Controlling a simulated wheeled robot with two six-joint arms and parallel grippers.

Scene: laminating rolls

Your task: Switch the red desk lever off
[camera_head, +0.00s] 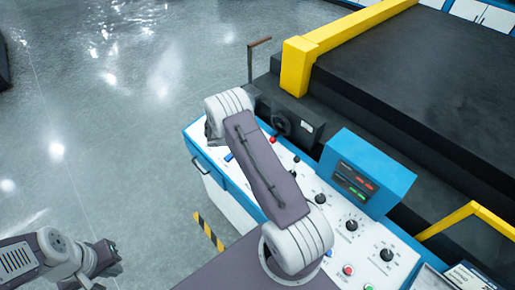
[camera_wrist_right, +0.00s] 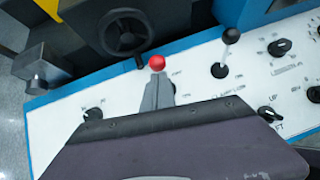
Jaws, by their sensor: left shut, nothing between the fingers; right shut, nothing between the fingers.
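The red desk lever's round red knob (camera_wrist_right: 157,62) shows in the right wrist view at the upper middle of the white panel. Its stem is mostly hidden. The knob also shows small in the head view (camera_head: 273,139), just right of my right arm. My right gripper (camera_wrist_right: 156,88) is shut and empty, its grey fingertips just below the knob in the wrist view. I cannot tell whether they touch the lever. In the head view my right arm hides this gripper. My left gripper (camera_head: 108,259) is shut and empty at the lower left, away from the desk.
A black-knobbed lever (camera_wrist_right: 230,36) stands right of the red one. Several black dials (camera_head: 351,225) and a blue display box (camera_head: 367,172) occupy the desk's right part. A black handwheel (camera_wrist_right: 124,33) is behind the lever. Open floor (camera_head: 110,130) lies left.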

